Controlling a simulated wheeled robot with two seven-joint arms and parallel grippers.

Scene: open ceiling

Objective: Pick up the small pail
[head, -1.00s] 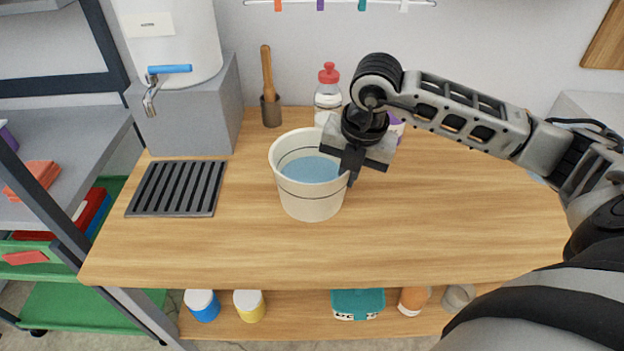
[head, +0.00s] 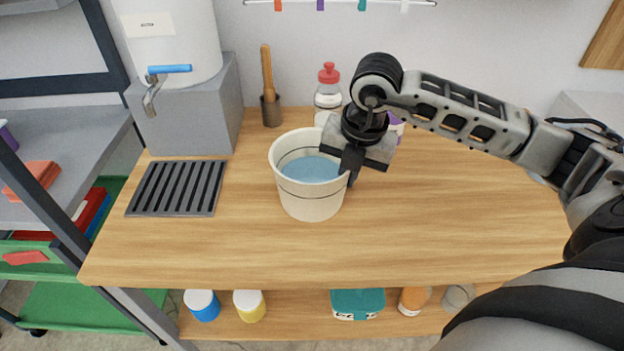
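The small pail (head: 311,203) is a cream-white bucket with a dark line around it and blue liquid inside. It stands upright on the wooden worktop. My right gripper (head: 351,172) is at the right side of the pail's rim, fingers pointing down. The dark fingers overlap the rim there, and I cannot tell whether they press on it from both sides. My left gripper is not in view.
A white dispenser with a blue-handled tap (head: 168,69) stands on a grey block, with a black drain grate (head: 176,188) in front. A mortar with a wooden pestle (head: 270,108) and a red-capped bottle (head: 328,88) stand behind the pail. The worktop (head: 450,220) right of the pail is clear.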

